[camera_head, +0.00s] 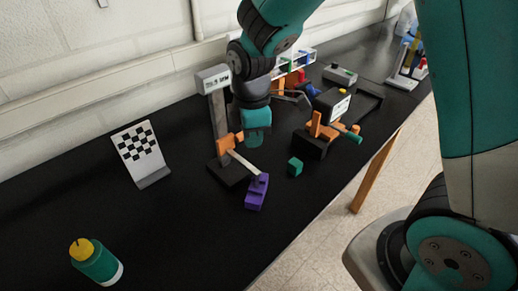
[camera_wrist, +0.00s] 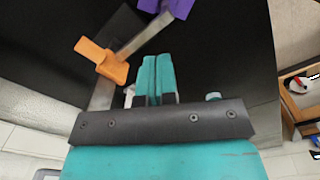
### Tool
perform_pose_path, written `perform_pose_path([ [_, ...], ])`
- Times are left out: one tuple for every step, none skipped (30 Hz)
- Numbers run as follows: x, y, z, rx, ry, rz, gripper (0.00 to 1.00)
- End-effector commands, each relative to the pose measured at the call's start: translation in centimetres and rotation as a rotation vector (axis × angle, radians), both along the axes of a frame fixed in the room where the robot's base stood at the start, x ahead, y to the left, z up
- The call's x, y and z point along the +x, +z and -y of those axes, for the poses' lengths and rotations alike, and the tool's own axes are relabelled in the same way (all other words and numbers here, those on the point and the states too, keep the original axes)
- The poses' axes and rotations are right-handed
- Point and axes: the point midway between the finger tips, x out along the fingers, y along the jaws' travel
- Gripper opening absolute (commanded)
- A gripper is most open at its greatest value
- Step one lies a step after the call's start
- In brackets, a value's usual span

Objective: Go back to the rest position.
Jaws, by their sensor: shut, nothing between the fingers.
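My gripper (camera_wrist: 157,78) is shut and empty, its two teal fingers side by side in the wrist view. In the head view the teal end of my arm (camera_head: 257,120) hangs over the table beside a grey post stand (camera_head: 219,120). The stand has an orange clamp (camera_head: 229,143) and a pale bar reaching to a purple block (camera_head: 256,192). In the wrist view the orange clamp (camera_wrist: 103,60) is left of my fingers, and the purple block (camera_wrist: 205,12) is beyond their tips. The fingertips are hard to make out in the head view.
A green cube (camera_head: 295,167) and an orange-and-black fixture (camera_head: 318,130) lie to the right. A checkerboard panel (camera_head: 141,148) and a teal bottle with yellow cap (camera_head: 96,262) stand left. The wall is behind. The black table (camera_head: 190,225) is clear between bottle and purple block.

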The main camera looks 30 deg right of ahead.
Motion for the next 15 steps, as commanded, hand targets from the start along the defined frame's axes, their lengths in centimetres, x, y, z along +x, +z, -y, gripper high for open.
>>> perform_pose_path([
  [0.0, -0.1, 0.0, 0.0, 0.0, 0.0, 0.0],
  [0.0, -0.1, 0.0, 0.0, 0.0, 0.0, 0.0],
  [0.0, -0.1, 0.0, 0.0, 0.0, 0.0, 0.0],
  [0.0, -0.1, 0.0, 0.0, 0.0, 0.0, 0.0],
  [0.0, -0.1, 0.0, 0.0, 0.0, 0.0, 0.0],
  [0.0, -0.1, 0.0, 0.0, 0.0, 0.0, 0.0],
  [0.0, -0.1, 0.0, 0.0, 0.0, 0.0, 0.0],
  [0.0, -0.1, 0.0, 0.0, 0.0, 0.0, 0.0],
  [0.0, -0.1, 0.0, 0.0, 0.0, 0.0, 0.0],
  [0.0, -0.1, 0.0, 0.001, -0.002, 0.0, 0.0],
  [-0.1, 0.1, -0.1, 0.004, -0.006, 0.001, 0.0],
  [-0.4, 0.4, -0.2, 0.012, -0.022, 0.002, 0.0],
  [-0.7, 0.7, -0.3, 0.022, -0.04, 0.006, 0.0],
  [-1.3, 1.2, -0.5, 0.037, -0.065, 0.006, 0.0],
  [-2.1, 2.0, -0.9, 0.061, -0.111, 0.008, 0.0],
])
